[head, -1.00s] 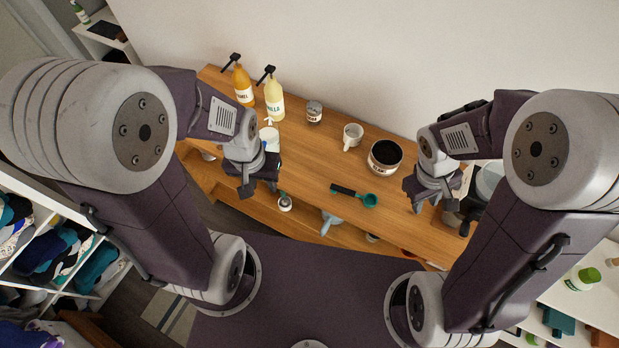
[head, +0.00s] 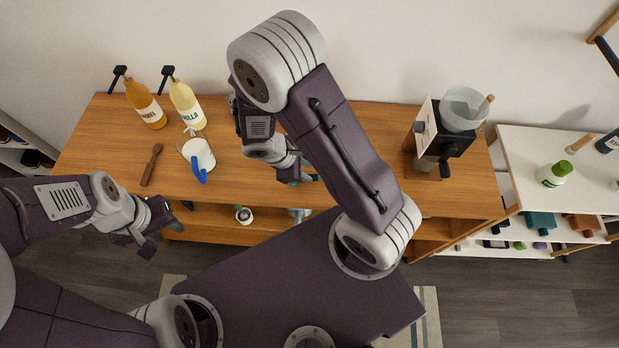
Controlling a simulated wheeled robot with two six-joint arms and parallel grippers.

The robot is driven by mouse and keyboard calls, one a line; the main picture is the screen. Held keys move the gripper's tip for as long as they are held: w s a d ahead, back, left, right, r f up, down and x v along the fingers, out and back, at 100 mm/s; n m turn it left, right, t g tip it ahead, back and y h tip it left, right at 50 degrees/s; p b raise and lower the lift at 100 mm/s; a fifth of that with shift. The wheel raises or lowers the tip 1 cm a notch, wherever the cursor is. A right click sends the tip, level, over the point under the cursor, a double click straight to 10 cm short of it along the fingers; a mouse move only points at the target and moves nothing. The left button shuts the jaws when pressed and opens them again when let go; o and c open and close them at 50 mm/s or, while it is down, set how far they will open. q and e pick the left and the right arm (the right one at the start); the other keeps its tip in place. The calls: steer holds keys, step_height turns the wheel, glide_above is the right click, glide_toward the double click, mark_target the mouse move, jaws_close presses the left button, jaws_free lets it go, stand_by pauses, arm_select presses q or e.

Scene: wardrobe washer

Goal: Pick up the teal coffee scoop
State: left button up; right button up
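The teal coffee scoop is almost wholly hidden behind my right arm and gripper. Only a small teal patch (head: 293,183) shows, close beside the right fingers, near the front edge of the wooden counter (head: 220,190). My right gripper (head: 304,177) is low over the counter at that patch. Its fingers are largely covered by its own arm, so I cannot tell whether they are open or shut, or whether they touch the scoop. My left gripper (head: 166,226) is open and empty, in front of the counter's left part.
Caramel (head: 146,104) and vanilla (head: 187,105) bottles stand at the back left. A wooden utensil (head: 152,165) and a white container (head: 198,154) with a blue-handled item (head: 199,168) are nearby. A coffee grinder (head: 438,138) stands right. The counter before the grinder is clear.

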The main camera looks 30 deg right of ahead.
mark_target(312, 176)
steer(key=shift+w+f, duration=0.15)
steer(key=shift+w, duration=0.1)
steer(key=x, duration=0.2)
steer(key=s+b+x, duration=0.1)
steer(key=x, duration=0.2)
steer(key=shift+w+f, duration=0.1)
steer(key=shift+f, duration=0.05)
steer(key=shift+w+a, duration=0.1)
jaws_close()
